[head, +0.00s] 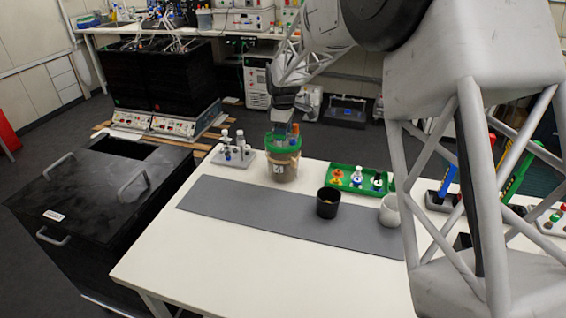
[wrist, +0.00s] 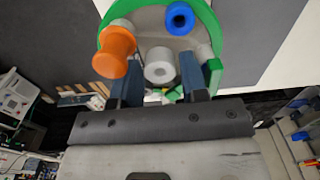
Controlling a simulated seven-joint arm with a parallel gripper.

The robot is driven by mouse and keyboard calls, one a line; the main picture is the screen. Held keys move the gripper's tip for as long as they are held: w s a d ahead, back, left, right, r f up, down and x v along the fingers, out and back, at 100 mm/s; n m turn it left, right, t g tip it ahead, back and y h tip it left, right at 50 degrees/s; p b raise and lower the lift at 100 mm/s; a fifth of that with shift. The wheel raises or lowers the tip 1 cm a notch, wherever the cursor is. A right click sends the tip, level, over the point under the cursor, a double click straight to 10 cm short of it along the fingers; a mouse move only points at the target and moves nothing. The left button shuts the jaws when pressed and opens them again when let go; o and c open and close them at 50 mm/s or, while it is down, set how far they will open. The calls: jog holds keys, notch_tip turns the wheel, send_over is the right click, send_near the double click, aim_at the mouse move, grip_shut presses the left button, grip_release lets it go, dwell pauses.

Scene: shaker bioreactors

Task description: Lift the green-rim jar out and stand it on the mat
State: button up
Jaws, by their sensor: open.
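The green-rim jar (head: 283,171) stands upright on the white table at the back edge of the grey mat (head: 235,207). It is clear with brownish contents and a white label. In the wrist view its green rim (wrist: 210,22) surrounds an orange fitting (wrist: 115,50), a blue ring-shaped cap (wrist: 180,18) and a pale cylinder with a hole (wrist: 160,65). My gripper (head: 282,130) is over the jar's top, pointing down. Its two fingers (wrist: 160,78) are apart, either side of the pale cylinder's near end. I cannot tell whether they touch it.
A black cup (head: 327,204) and a white cup (head: 390,211) stand at the mat's right. A green tray (head: 343,186) with small coloured pieces lies behind them. A grey rack with vials (head: 233,157) is left of the jar. The mat's left half is clear.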

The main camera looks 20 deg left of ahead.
dwell(0.4)
grip_shut()
jog(key=shift+r, duration=0.1)
jog(key=shift+r, duration=0.2)
notch_tip(320, 180, up, 10)
jog(key=shift+f, duration=0.15)
dwell(0.6)
dwell(0.5)
